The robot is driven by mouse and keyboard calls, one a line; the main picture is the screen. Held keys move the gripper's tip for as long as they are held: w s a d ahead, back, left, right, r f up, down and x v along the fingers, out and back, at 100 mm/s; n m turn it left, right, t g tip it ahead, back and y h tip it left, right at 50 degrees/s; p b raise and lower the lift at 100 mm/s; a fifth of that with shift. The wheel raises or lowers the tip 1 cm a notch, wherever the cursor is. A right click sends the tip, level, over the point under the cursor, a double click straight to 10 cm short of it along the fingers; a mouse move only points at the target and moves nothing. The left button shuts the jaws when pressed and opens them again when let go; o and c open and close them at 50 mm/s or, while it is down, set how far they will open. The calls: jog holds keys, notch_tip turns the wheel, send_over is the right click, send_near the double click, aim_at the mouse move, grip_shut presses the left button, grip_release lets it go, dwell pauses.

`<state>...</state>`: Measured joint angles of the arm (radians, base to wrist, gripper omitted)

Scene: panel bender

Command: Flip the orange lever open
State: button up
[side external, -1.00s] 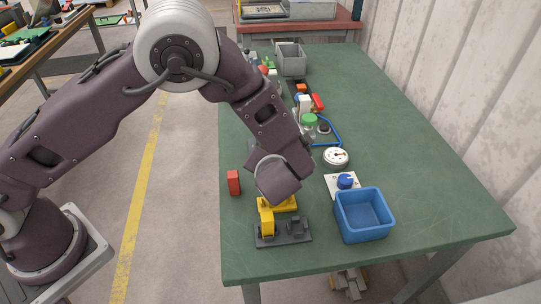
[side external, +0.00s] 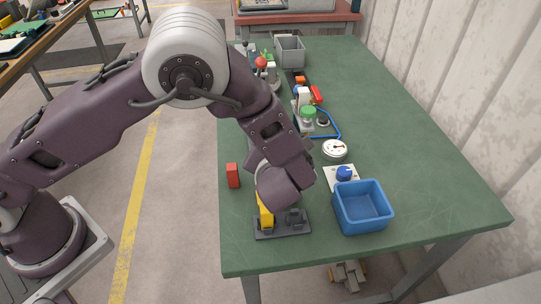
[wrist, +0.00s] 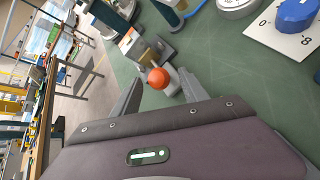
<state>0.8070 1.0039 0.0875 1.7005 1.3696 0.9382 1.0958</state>
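An orange ball knob (wrist: 158,78) shows in the wrist view, in front of a light grey post or body. It looks like the knob of the orange lever; the rest of the lever is unclear. My gripper (wrist: 161,88) is open, with one finger on each side of the ball in the picture. Nothing is held. The distance from the fingers to the knob cannot be told. In the side external view my wrist hides the fingers. An orange-red ball (side external: 261,62) shows at the far left of the table there; I cannot tell if it is the same knob.
A yellow piece (side external: 265,218) on a dark base (side external: 282,233) lies under my wrist. A red block (side external: 233,176) stands left. A blue bin (side external: 362,211), a blue dial knob (side external: 344,174) and a white gauge (side external: 335,150) are right. The table's right side (side external: 420,160) is clear.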

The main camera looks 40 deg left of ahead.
jog(key=v, duration=0.7)
jog(key=s+a+r+n+g+h, duration=0.1)
jog(key=s+a+r+n+g, duration=0.2)
jog(key=s+a+r+n, duration=0.35)
jog(key=s+a+r+n+g+h, duration=0.1)
jog(key=s+a+r+n+g, duration=0.25)
jog(key=a+r+n, duration=0.65)
jog(key=s+d+r+n+t+h, duration=0.1)
jog(key=s+n+h, duration=0.1)
jog(key=s+n, duration=0.5)
jog(key=s+d+r+n+t+h, duration=0.2)
jog(key=s+n, duration=0.5)
jog(key=n, duration=0.4)
jog(key=shift+r+h, duration=0.2)
jog(key=shift+h, duration=0.4)
